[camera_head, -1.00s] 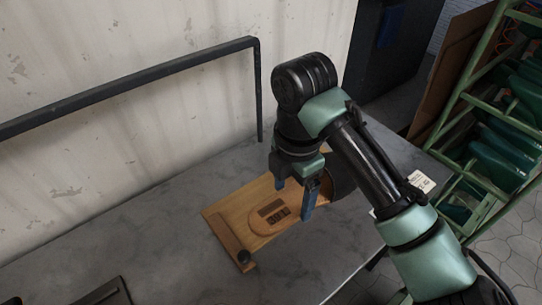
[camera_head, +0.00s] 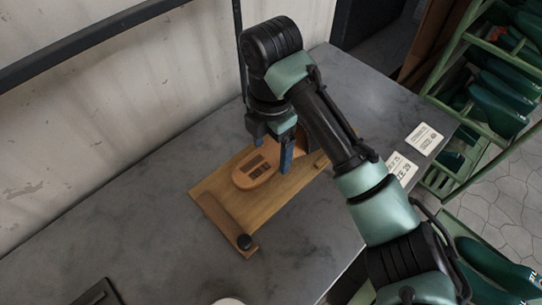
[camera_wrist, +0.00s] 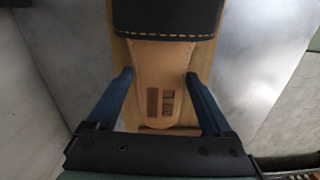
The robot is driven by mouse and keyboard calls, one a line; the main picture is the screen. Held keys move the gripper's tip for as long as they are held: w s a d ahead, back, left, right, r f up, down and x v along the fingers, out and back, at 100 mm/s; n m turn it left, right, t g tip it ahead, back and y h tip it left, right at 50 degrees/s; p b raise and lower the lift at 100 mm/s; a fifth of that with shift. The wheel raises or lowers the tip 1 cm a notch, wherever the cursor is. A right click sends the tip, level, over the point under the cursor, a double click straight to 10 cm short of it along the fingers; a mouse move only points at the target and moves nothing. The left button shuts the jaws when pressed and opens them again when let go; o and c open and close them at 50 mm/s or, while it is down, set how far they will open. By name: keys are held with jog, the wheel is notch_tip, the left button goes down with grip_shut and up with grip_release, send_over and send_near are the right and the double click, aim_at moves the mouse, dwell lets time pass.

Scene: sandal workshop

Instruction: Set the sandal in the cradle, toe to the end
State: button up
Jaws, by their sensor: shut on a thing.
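The tan sandal (camera_head: 252,176) has a dark strap and two dark marks on its footbed. It lies over the wooden cradle board (camera_head: 215,187), heel toward the board's near-left end. My gripper (camera_head: 271,150) is shut on the sandal, one blue finger on each side. In the wrist view, the fingers flank the sandal's footbed (camera_wrist: 160,65), with the stitched dark strap (camera_wrist: 168,18) at the top. The toe is out of that view and is hidden by my gripper and arm in the head view. I cannot tell whether the sole touches the board.
A wooden crossbar (camera_head: 222,219) with a black knob (camera_head: 244,241) lies across the board's near-left end. Two printed cards (camera_head: 424,138) (camera_head: 402,168) lie at the right of the grey table (camera_head: 130,225). A green rack (camera_head: 447,75) with green lasts stands right. A dark object (camera_head: 98,293) is bottom left.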

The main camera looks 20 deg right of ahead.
notch_tip(320, 180, down, 2)
jog(key=shift+f, duration=0.15)
jog(key=o, duration=1.5)
jog(key=shift+f, duration=0.1)
notch_tip(320, 180, up, 12)
jog(key=p, duration=0.5)
